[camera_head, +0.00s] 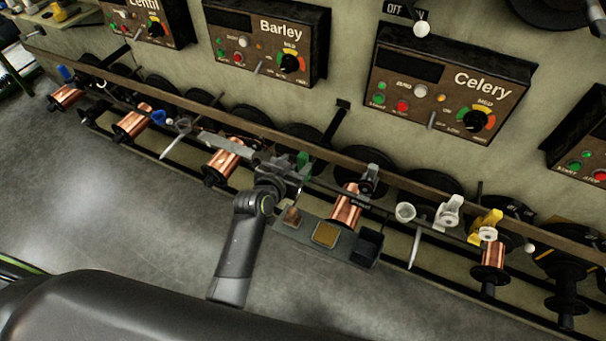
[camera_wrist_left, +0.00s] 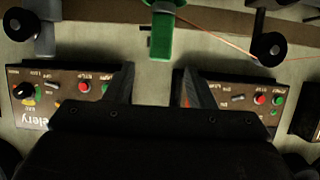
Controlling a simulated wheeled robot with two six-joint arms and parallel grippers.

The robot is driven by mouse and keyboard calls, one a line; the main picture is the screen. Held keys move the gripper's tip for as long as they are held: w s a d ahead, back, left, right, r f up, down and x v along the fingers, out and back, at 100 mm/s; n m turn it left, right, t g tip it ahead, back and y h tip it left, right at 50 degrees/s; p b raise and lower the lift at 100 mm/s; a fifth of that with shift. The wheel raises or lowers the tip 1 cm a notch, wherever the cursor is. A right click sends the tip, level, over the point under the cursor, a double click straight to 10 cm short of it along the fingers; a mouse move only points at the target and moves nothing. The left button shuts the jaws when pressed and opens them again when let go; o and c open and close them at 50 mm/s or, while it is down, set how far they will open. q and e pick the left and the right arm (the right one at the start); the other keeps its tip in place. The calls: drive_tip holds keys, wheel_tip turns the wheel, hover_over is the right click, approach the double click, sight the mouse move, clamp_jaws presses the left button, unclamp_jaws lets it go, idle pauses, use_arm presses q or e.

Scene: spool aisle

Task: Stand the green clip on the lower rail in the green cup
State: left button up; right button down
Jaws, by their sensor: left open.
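A green piece, which looks like the green clip (camera_head: 303,160), shows at the rail just beyond my left gripper (camera_head: 288,179). In the left wrist view the green clip (camera_wrist_left: 162,36) is at the top middle, ahead of the gap between my left fingers (camera_wrist_left: 156,78). The fingers are apart with nothing between them, and the green piece looks clear of them. I cannot make out a separate green cup; the arm and gripper hide part of the rail. My right gripper is not in view.
Copper spools (camera_head: 346,204) hang along the long rail (camera_head: 420,188). A white clip (camera_head: 449,211), a white cup (camera_head: 405,212) and a yellow clip (camera_head: 487,223) are to the right. The Barley (camera_head: 266,45) and Celery (camera_head: 446,85) panels are above.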

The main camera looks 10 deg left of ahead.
use_arm(q)
drive_tip(key=v, duration=0.9)
drive_tip(key=shift+s, duration=0.3)
drive_tip(key=s+a+f+n+g+y, duration=0.15)
drive_tip(key=s+f, duration=0.25)
drive_tip(key=f, duration=0.6)
drive_tip(key=s+a+f+g, duration=0.2)
drive_tip(key=s+f+g, duration=0.15)
drive_tip(key=f, duration=0.55)
drive_tip(key=s+a+f+g+y, duration=0.15)
drive_tip(key=s+f, duration=0.35)
drive_tip(key=f, duration=0.5)
drive_tip(key=s+a+f+g, duration=0.1)
drive_tip(key=s+a+f, duration=0.2)
drive_tip(key=s, duration=0.6)
drive_tip(key=s+a+f+n+g+p, duration=0.1)
drive_tip(key=s+a+f+g, duration=0.1)
drive_tip(key=s+f, duration=0.3)
drive_tip(key=s+a+f+g+y, duration=0.1)
drive_tip(key=s+a+f, duration=0.3)
drive_tip(key=s, duration=0.8)
drive_tip(key=shift+s+a+f+n+g, duration=0.3)
drive_tip(key=shift+a+f+n+g, duration=0.05)
drive_tip(key=shift+f+g, duration=0.3)
